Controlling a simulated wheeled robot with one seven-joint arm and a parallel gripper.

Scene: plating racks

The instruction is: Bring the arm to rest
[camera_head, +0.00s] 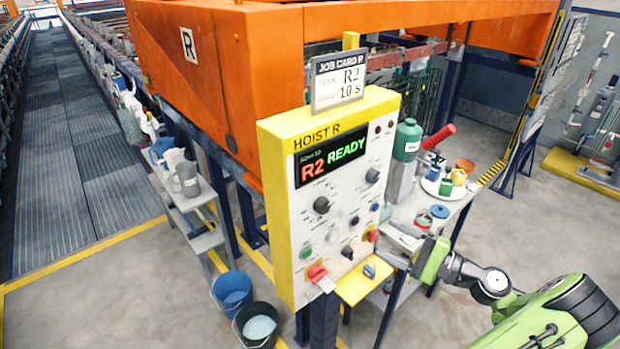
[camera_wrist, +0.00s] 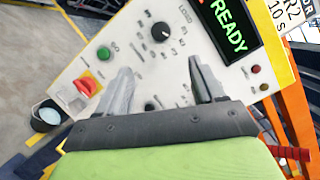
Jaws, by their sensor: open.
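My gripper (camera_head: 392,244) is at the right side of the hoist control panel (camera_head: 285,205), in front of its lower right part. In the wrist view its two grey fingers (camera_wrist: 160,88) are apart with nothing between them, and the panel face (camera_wrist: 145,70) lies beyond. My green arm reaches in from the lower right of the head view. The panel display (camera_head: 331,159) reads "R2 READY". Whether the fingertips touch the panel cannot be told.
A side table (camera_head: 452,212) with bottles and small pots stands right of the panel. Two buckets (camera_head: 232,290) stand on the floor at its left. A yellow ledge (camera_head: 358,290) juts out below the panel. Open floor lies at the lower left and far right.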

